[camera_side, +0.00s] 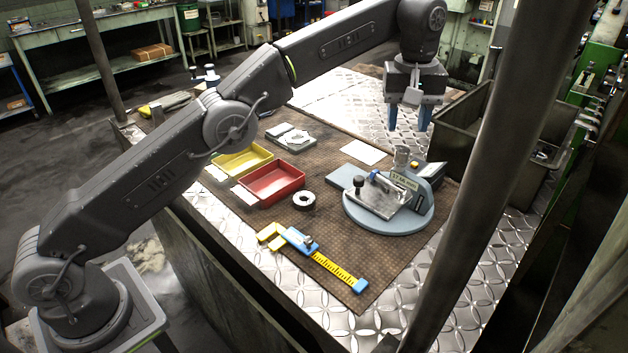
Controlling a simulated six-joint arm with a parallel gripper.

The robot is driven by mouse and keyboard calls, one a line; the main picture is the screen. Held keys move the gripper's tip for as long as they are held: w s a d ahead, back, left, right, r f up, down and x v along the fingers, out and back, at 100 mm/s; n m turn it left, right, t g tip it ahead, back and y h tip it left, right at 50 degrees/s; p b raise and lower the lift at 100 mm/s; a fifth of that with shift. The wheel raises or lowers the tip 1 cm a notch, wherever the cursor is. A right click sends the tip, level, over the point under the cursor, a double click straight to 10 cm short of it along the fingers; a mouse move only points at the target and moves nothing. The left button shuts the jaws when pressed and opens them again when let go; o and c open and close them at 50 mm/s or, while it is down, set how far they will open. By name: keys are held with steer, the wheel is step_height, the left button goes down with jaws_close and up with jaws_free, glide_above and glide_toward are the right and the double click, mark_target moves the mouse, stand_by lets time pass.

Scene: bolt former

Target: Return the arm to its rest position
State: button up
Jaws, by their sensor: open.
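My gripper (408,118) hangs at the upper right of the side view, pointing down. Its two blue fingers are apart, and nothing shows between them. It is above the far right part of the bench, behind the round grey-blue gauge stand (390,215) in the picture. My arm reaches from its base at the lower left, across the bench, to the gripper. The height of the fingertips above the surface is hard to tell.
A red tray (271,184) and a yellow tray (240,160) lie on the brown mat (330,230). A black ring (304,200) and a yellow-blue caliper (312,255) lie nearer. A dark open bin (480,125) stands right of my gripper. A thick grey post (480,170) crosses the foreground.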

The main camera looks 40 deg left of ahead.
steer(key=w+a+r+m+t, duration=0.25)
steer(key=w+a+t, duration=0.4)
steer(key=a, duration=0.55)
steer(key=s+a+r+m+t, duration=0.2)
steer(key=s+a, duration=0.2)
steer(key=a, duration=0.2)
steer(key=s+d+r+m+g, duration=0.1)
steer(key=s+m, duration=0.1)
steer(key=s, duration=1.9)
steer(key=s+f+g, duration=0.1)
steer(key=s+f, duration=0.2)
steer(key=s, duration=0.5)
steer(key=s+d+f+m+g, duration=0.1)
steer(key=s+f, duration=0.3)
steer(key=s, duration=0.5)
steer(key=shift+d+f, duration=0.15)
steer(key=shift+d, duration=0.05)
steer(key=shift+w, duration=0.1)
steer(key=shift+c, duration=0.2)
